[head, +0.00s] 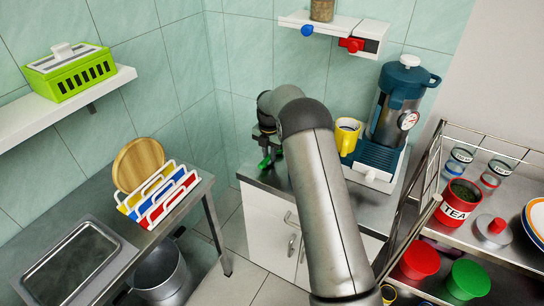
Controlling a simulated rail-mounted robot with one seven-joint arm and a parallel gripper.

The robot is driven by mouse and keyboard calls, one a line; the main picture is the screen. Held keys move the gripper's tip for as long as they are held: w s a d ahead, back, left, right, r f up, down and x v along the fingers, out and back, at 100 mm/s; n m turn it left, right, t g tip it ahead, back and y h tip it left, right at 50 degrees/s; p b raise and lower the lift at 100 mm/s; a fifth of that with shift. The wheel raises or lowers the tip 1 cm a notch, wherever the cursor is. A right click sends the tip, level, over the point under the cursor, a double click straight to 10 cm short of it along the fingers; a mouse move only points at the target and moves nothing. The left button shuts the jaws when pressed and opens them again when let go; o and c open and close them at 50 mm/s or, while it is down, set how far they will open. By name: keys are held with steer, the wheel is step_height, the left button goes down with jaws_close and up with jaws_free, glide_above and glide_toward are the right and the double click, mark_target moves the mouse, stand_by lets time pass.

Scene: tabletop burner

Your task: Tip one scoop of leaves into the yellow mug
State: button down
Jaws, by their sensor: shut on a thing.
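The open red tin (455,213) marked TEA holds dark leaves and stands on the rack at the right. My gripper (265,150) points down at the back left of the steel counter, left of the mug and apart from it. It is partly hidden by my arm and is shut on a small green thing (264,163). I cannot tell whether this is the scoop or whether it bears leaves.
A red-knobbed lid (492,230) and glass jars (489,175) are on the rack (515,258). A shelf (340,28) hangs above. A plate holder (160,198) stands on the left table.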

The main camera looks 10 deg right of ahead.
mark_target(269, 155)
steer(key=shift+r+p, duration=1.05)
steer(key=shift+r, duration=1.2)
stand_by(0.6)
